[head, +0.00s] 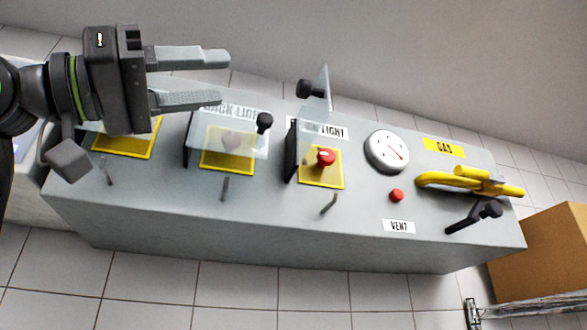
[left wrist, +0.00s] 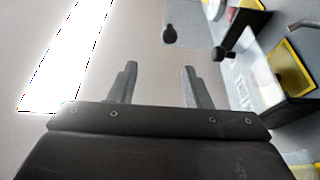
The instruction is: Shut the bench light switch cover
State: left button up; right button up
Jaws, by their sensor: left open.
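The bench light switch cover (head: 319,88) is a clear panel with a black knob. It stands raised on its black hinge, above a red switch button (head: 326,157) on a yellow plate. Its label (head: 325,129) is partly hidden and ends in "LIGHT". My left gripper (head: 225,78) is open and empty, to the left of the raised cover and apart from it. In the left wrist view, the open fingers (left wrist: 158,68) have nothing between them, and a black knob (left wrist: 170,35) shows beyond them. My right gripper is not in view.
A neighbouring clear cover (head: 232,138) lies shut over its yellow plate, left of the raised one. Another yellow plate (head: 128,143) is near my arm. Right are a gauge (head: 388,152), a red button (head: 396,196), yellow gas pipe (head: 450,181) and a cardboard box (head: 550,250).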

aim_at(298, 88)
pick_arm(q)
jog(key=p+x, duration=0.1)
jog(key=x, duration=0.2)
jog(key=w+p+x, duration=0.1)
jog(key=p+x, duration=0.1)
jog(key=x, duration=0.2)
jog(key=p+x, duration=0.2)
jog(key=x, duration=0.1)
jog(key=shift+w+d, duration=0.15)
jog(key=shift+w, duration=0.3)
jog(key=shift+d+r, duration=0.15)
jog(key=shift+d, duration=0.5)
jog(key=shift+w+d, duration=0.15)
jog(key=shift+w, duration=0.15)
jog(key=shift+s, duration=0.1)
jog(key=c, duration=0.4)
grip_shut()
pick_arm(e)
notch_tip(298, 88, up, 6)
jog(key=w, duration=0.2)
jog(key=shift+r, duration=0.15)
